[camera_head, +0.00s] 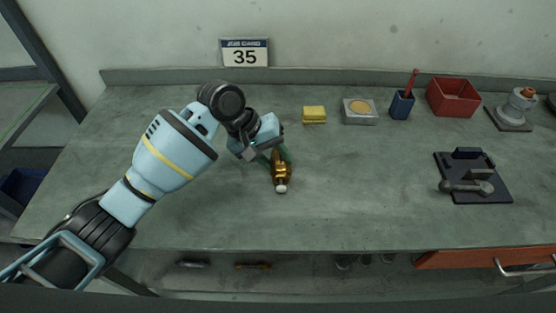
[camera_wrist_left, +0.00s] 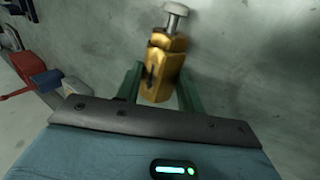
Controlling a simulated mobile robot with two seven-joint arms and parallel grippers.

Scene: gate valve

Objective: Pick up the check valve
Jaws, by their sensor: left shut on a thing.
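The check valve (camera_head: 281,172) is a brass-coloured body with a pale rounded end, over the middle of the grey-green workbench (camera_head: 340,215). My left gripper (camera_head: 276,160) reaches in from the left and is shut on it. In the left wrist view the brass valve (camera_wrist_left: 164,66) sits between the two green fingers (camera_wrist_left: 158,88), with its pale cap pointing away from the gripper. I cannot tell whether the valve touches the bench. My right gripper is not in view.
Along the back stand a yellow sponge (camera_head: 314,115), a metal tin (camera_head: 359,111), a blue cup (camera_head: 402,105) with a red-handled tool, and a red bin (camera_head: 454,97). A dark plate (camera_head: 473,178) with metal parts lies at the right. The bench's front middle is clear.

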